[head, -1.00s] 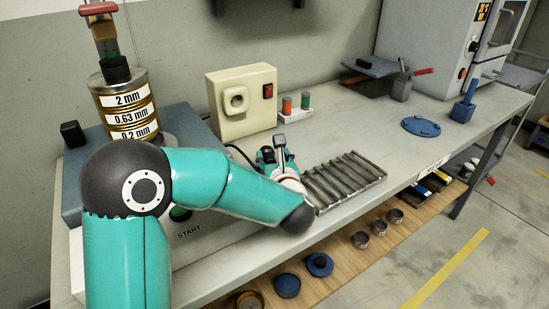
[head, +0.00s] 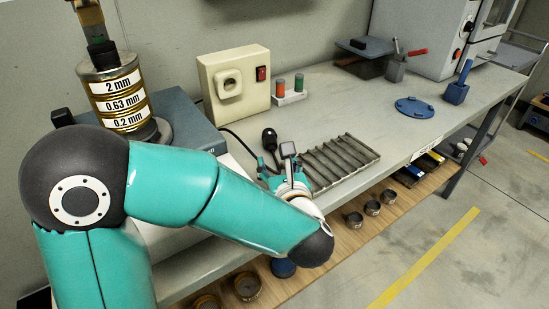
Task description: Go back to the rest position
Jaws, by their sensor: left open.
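My left arm reaches in from the left over the bench front. Its teal gripper (head: 276,163) is partly hidden behind the wrist and is open over the bench, left of the ribbed metal rack. A black plug (head: 269,137) on a black cable shows just beyond the gripper; no grip on it is visible. My right gripper is not in view.
A sieve stack (head: 118,94) stands on the grey machine at left. A beige socket box (head: 233,85), ribbed rack (head: 336,162) and blue lid (head: 415,107) are on the bench (head: 400,140). Several small tins lie on the wooden shelf (head: 340,238) below.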

